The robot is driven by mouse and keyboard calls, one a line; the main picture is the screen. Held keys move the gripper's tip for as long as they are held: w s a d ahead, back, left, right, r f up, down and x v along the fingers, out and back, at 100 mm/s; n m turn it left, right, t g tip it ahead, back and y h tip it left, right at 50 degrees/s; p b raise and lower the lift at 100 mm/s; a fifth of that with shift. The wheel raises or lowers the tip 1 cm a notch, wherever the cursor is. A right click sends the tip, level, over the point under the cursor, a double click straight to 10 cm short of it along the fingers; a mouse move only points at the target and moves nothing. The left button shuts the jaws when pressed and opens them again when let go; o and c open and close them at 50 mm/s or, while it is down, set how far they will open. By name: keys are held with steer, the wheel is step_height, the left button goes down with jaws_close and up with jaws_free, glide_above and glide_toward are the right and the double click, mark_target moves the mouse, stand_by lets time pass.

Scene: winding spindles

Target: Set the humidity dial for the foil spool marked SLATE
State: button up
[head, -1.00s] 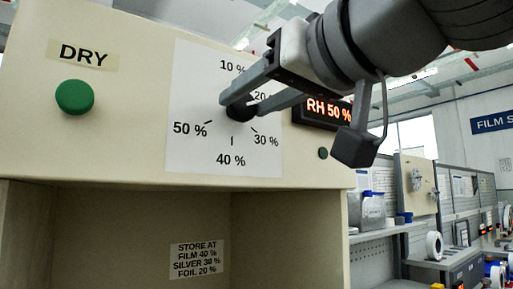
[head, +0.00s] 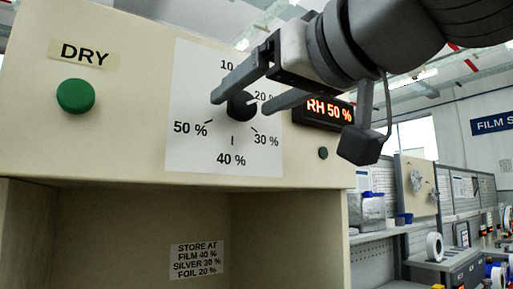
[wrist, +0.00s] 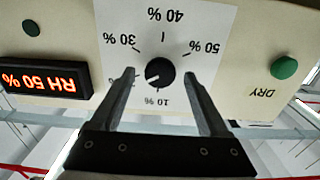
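The humidity dial is a black round knob (head: 241,106) on a white scale plate (head: 190,150) marked 10 % to 50 %. It also shows in the wrist view (wrist: 160,72), where its pale pointer mark is turned to the lower left, toward the 20 % place, which a finger partly hides. My gripper (head: 243,100) is open, with one finger on each side of the knob and gaps between. A red display (head: 324,109) reads RH 50 %. A label (head: 197,260) in the cabinet reads FILM 40 %, SILVER 30 %, FOIL 20 %. I see no spool marked SLATE.
A green button (head: 75,96) under a DRY label (head: 82,54) is on the panel's left. The cabinet recess below looks empty apart from the label. Shelves and benches with white spools (head: 435,246) stand to the right.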

steer(key=shift+s, duration=0.1)
steer(key=p+v, duration=0.2)
steer(key=v, duration=1.5)
steer(key=shift+d, duration=0.2)
